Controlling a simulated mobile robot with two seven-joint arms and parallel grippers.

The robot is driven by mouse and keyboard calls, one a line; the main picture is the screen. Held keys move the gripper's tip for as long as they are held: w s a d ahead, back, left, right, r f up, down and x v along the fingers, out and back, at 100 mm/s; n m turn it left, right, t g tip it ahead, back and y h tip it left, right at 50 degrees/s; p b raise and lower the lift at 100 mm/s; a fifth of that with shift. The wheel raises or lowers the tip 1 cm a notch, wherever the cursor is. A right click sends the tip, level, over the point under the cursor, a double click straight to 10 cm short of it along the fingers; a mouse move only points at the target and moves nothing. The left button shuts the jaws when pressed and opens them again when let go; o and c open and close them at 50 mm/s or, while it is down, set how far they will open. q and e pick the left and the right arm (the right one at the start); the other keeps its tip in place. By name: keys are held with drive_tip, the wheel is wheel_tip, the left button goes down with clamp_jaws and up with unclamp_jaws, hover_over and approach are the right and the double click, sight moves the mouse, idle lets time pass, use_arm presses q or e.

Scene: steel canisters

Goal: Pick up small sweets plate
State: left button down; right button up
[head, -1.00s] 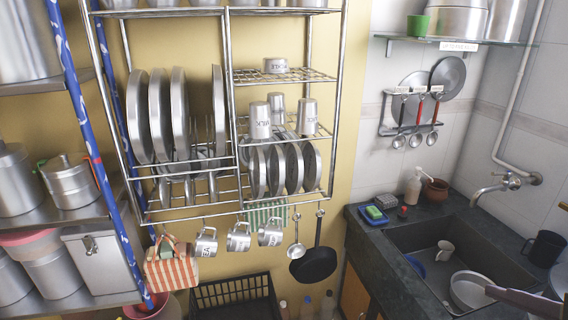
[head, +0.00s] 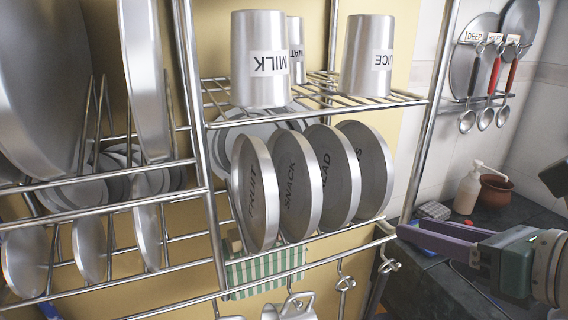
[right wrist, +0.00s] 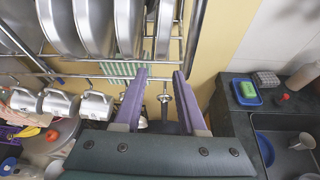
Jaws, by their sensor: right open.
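Several small steel plates stand on edge in the lower right part of the wire rack. From left, their labels read FRUIT (head: 256,195), SNACK (head: 295,187), and one ending in LAD (head: 334,178). The rightmost plate (head: 374,165) shows only a final S, which fits the sweets plate; the rest of its label is hidden. My right gripper (head: 402,230) is open and empty, below and right of that plate, near the rack's lower right corner. In the right wrist view, its two purple fingers (right wrist: 161,76) point toward the rack, below the plates. My left gripper is out of view.
Steel tumblers marked MILK (head: 262,60) and JUICE (head: 367,58) stand on the rack shelf above. Larger plates (head: 150,80) fill the left bay. Rack wires (head: 420,130) border the plates. Steel mugs (right wrist: 97,105) hang below. A counter with a sink (right wrist: 283,130) is at right.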

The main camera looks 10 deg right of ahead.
sight(372, 216)
drive_tip(key=shift+x, duration=4.3)
drive_tip(key=shift+d+f, duration=0.1)
drive_tip(key=shift+c, duration=0.2)
clamp_jaws()
